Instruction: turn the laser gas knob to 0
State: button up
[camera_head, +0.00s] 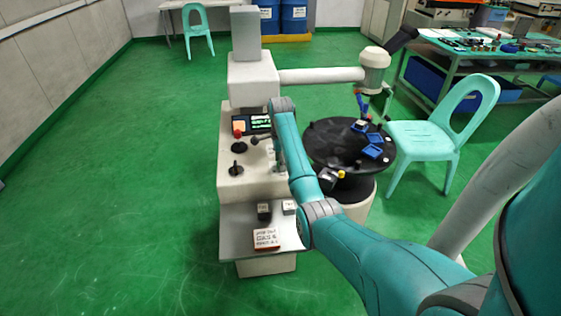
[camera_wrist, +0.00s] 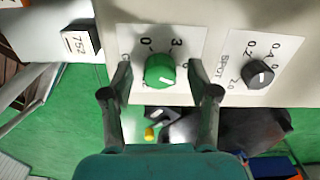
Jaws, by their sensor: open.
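A green round knob (camera_wrist: 160,71) sits on a white dial plate (camera_wrist: 190,40) on the machine's panel in the wrist view. The plate shows a 0 at the upper left of the knob and a 3 at the upper right. Its name label is mostly hidden behind a finger. A pale mark shows on the knob face, but its exact direction is hard to read. My gripper (camera_wrist: 168,80) is open, one finger on each side of the knob; I cannot tell whether either touches it. In the head view my arm reaches the white machine (camera_head: 245,184), and the knob is hidden.
A dark grey knob (camera_wrist: 257,74) with a SPOT dial sits to the right of the green knob. A black block marked 752 (camera_wrist: 80,42) stands at the left. A round black table (camera_head: 325,140) with blue trays and a turquoise chair (camera_head: 440,130) stand right of the machine.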

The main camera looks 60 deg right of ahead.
grip_shut()
